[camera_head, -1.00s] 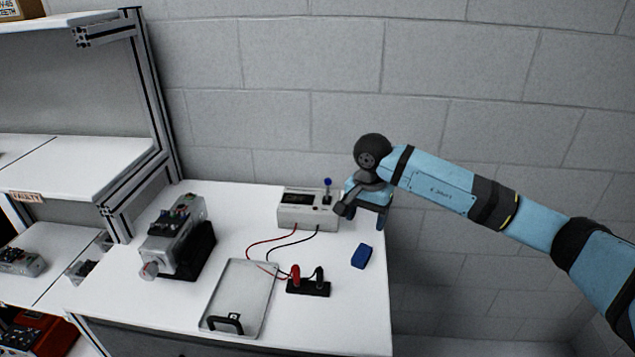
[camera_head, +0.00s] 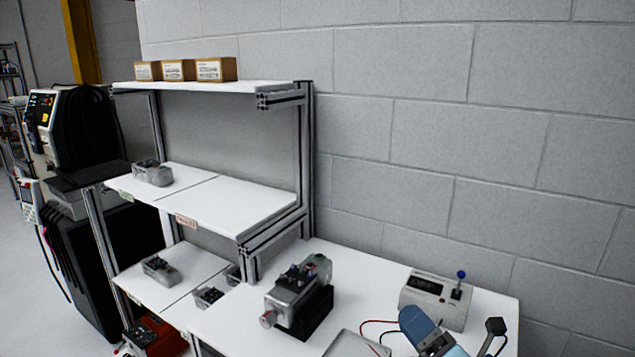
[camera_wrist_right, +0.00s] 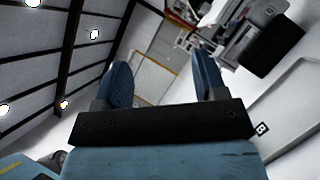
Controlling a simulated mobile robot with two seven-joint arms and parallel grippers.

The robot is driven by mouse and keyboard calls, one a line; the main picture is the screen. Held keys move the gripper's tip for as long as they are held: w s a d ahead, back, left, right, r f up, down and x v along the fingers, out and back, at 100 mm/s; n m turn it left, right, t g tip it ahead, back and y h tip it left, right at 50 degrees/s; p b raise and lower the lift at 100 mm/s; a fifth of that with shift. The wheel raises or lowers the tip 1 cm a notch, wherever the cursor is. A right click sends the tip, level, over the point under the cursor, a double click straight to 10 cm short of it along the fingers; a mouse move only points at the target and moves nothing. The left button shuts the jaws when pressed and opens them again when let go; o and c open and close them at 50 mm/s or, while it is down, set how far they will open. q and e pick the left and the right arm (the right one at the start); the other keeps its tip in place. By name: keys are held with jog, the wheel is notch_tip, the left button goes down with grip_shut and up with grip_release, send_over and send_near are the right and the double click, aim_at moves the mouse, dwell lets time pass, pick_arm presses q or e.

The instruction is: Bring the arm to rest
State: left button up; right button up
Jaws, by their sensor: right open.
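My right gripper (camera_head: 428,332) shows at the bottom right of the head view, in front of the grey meter box and partly cut off by the lower edge. In the right wrist view its two blue fingers (camera_wrist_right: 163,78) stand wide apart with nothing between them. The grey meter box (camera_head: 424,297) with a blue-knobbed lever stands on the white table (camera_head: 378,278). The servo unit (camera_head: 298,290), a grey motor on a black stand, sits left of it. My left gripper is not in view.
A shelf rack (camera_head: 240,205) with metal units and small cartons (camera_head: 214,69) stands left of the table. A black machine (camera_head: 100,235) is further left. A metal tray (camera_head: 352,345) and red and black leads lie at the table's front, partly cut off.

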jog(key=s+d+f+m+g+h, duration=0.2)
jog(key=s+d+f+m+h, duration=0.35)
jog(key=m, duration=0.55)
jog(key=s+d+f+m+g+h, duration=0.2)
jog(key=d+f+m+h, duration=0.4)
jog(key=m+h, duration=0.4)
jog(key=s+f+m+g, duration=0.1)
jog(key=s+f+m, duration=0.1)
jog(key=s+f+m+g, duration=0.2)
jog(key=s+f, duration=0.1)
jog(key=s+f+m+g+y, duration=0.1)
jog(key=s+f, duration=0.1)
jog(key=shift+s+d+f+m+g, duration=0.15)
jog(key=shift+s+m+g, duration=0.2)
jog(key=shift+m+g, duration=0.05)
jog(key=s+f+m+g+y, duration=0.1)
jog(key=s+f+m+g, duration=0.3)
jog(key=s, duration=0.6)
jog(key=w+a+f+n+t+y+p, duration=0.1)
jog(key=w+a+t+p, duration=0.4)
jog(key=p, duration=0.5)
jog(key=shift+w+a+f+n+t+y, duration=0.3)
jog(key=shift+a+f+n+t+y, duration=0.15)
jog(key=shift+a+f+y, duration=0.55)
